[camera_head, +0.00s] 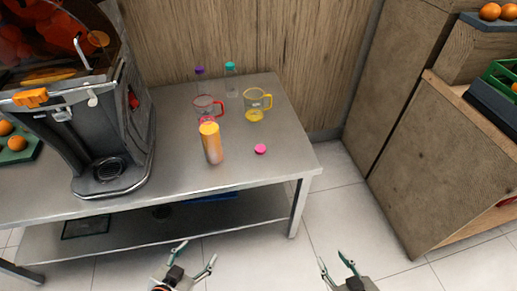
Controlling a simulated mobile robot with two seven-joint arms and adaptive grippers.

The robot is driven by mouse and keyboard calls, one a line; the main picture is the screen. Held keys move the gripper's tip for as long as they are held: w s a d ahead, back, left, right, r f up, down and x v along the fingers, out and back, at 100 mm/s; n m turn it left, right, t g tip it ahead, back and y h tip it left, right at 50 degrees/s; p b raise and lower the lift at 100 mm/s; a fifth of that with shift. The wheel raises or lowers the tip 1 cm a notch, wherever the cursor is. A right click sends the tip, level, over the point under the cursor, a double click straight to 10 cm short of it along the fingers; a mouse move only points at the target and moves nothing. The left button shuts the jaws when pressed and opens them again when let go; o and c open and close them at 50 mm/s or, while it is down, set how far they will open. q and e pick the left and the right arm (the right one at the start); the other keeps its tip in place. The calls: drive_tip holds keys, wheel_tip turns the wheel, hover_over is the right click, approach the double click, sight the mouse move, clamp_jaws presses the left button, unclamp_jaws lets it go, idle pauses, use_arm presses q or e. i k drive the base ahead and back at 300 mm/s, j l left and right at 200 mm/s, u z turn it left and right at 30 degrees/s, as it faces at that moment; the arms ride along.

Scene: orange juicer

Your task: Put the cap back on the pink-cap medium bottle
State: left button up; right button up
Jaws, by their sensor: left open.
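A bottle (212,146) full of orange juice stands upright near the front middle of the metal table; no cap shows on its top. A pink cap (260,149) lies on the table to the right of the bottle, apart from it. My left gripper (198,252) is open and empty, low in front of the table. My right gripper (332,258) is open and empty, farther right over the floor. Neither gripper touches the bottle or the cap.
A red-handled jug (207,101) and a yellow-handled jug (257,103) stand behind the bottle. A purple-cap bottle (200,74) and a teal-cap bottle (231,80) stand at the back. The juicer (112,110) fills the left. The table (291,152) is clear on the right.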

sight(208, 128)
drive_tip(key=i+j+u, duration=0.15)
drive_tip(key=j, duration=0.3)
drive_tip(key=j+u, duration=0.1)
drive_tip(key=j, duration=0.35)
drive_tip(key=i+j+u, duration=0.15)
drive_tip(key=j, duration=0.3)
